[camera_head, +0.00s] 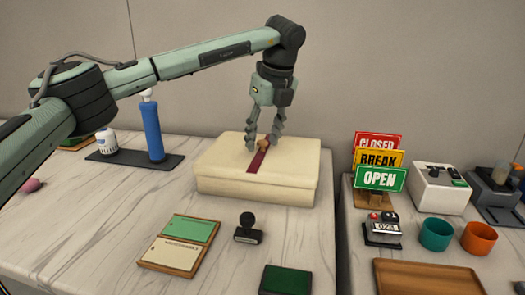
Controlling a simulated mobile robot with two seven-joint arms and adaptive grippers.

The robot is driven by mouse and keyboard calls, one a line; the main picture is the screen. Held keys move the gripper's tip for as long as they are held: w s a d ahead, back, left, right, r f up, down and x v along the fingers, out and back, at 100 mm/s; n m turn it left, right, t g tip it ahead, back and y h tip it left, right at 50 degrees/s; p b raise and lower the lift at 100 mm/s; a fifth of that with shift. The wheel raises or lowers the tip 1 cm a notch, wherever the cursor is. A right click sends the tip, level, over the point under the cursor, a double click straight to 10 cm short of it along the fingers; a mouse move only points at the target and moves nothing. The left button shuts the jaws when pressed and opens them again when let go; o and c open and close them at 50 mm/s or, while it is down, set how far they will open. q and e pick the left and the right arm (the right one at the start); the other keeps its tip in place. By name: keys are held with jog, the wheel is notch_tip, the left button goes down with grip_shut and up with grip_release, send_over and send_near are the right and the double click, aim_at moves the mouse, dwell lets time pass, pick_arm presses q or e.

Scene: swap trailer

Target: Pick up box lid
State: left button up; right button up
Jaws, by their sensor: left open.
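A cream box with its lid (212,158) on stands at the back of the left table. A dark red strip (258,161) lies across the top of the lid, with a small brown knob (264,144) near it. My left gripper (262,144) points down over the lid, with its open fingers on either side of the knob. I cannot tell whether the fingers touch the lid. My right gripper is out of view.
A blue pump (152,130) stands left of the box. In front lie a green and cream card holder (178,243), a black stamp (248,230) and a green pad (286,280). Signs (379,179), cups and a wooden tray (425,278) stand on the right table.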

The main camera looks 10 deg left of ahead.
pick_arm(q)
jog(key=shift+c, duration=0.3)
grip_shut()
